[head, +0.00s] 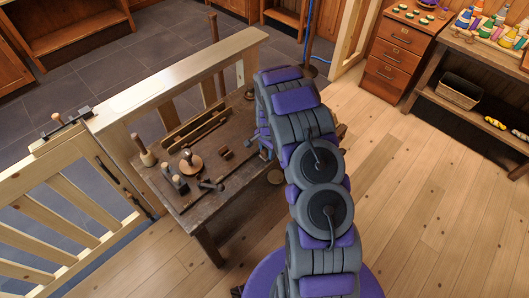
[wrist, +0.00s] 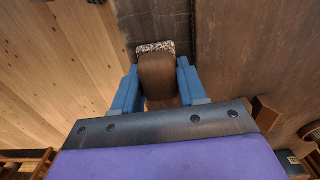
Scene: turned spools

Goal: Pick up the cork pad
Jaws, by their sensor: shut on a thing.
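In the wrist view, a brown block with rounded corners and a speckled, cork-like end, which I take as the cork pad (wrist: 157,76), sits between the two blue fingers of my gripper (wrist: 157,68). The fingers press on its left and right sides. Behind it are dark wood and pale floor planks; I cannot tell whether it touches the wood below. In the head view, my gripper (head: 265,143) shows as bluish parts at the right edge of the workbench (head: 205,222). The pad cannot be made out there, and my arm covers part of that area.
The bench carries a mallet (head: 145,151), a round knobbed tool (head: 190,163) and several other small tools. A slatted wooden gate (head: 62,215) stands at the left. A drawer cabinet (head: 396,50) and a shelf with a basket (head: 460,91) stand at the right. Plank floor right of my arm is clear.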

